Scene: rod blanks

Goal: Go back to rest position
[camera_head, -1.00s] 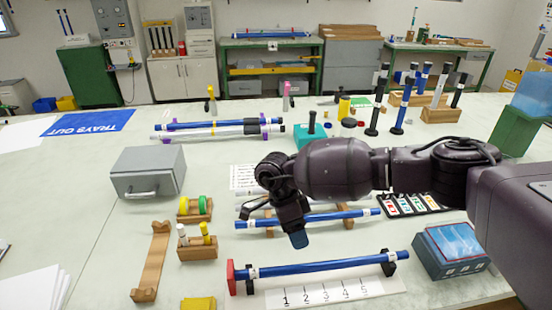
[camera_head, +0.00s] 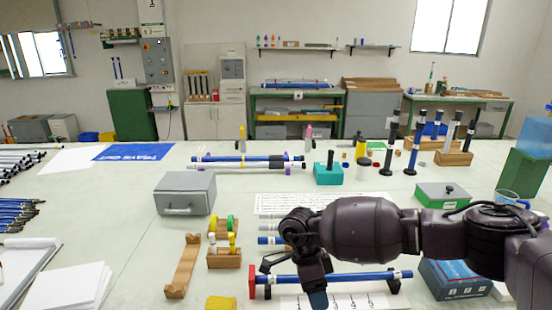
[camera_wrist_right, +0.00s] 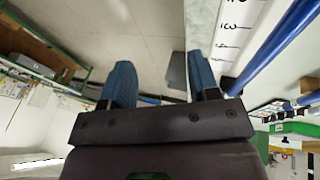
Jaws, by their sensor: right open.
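My right arm comes in from the right in the head view, with its gripper (camera_head: 316,296) pointing down in front of the near blue rod (camera_head: 355,278). The rod lies across a stand with a red end stop (camera_head: 252,284) above a numbered white scale. In the right wrist view the two blue fingertips (camera_wrist_right: 158,85) are spread apart with nothing between them. The blue rod (camera_wrist_right: 285,42) and the scale (camera_wrist_right: 232,40) lie to the right of the fingers there. My left gripper shows in neither view.
A grey metal box (camera_head: 185,194), a wooden cradle (camera_head: 183,266) and small wooden blocks with pegs (camera_head: 224,258) stand left of the arm. A blue box (camera_head: 455,280) sits under the forearm. Upright rods in wooden stands (camera_head: 455,157) are at the back right. The table front left holds papers (camera_head: 68,288).

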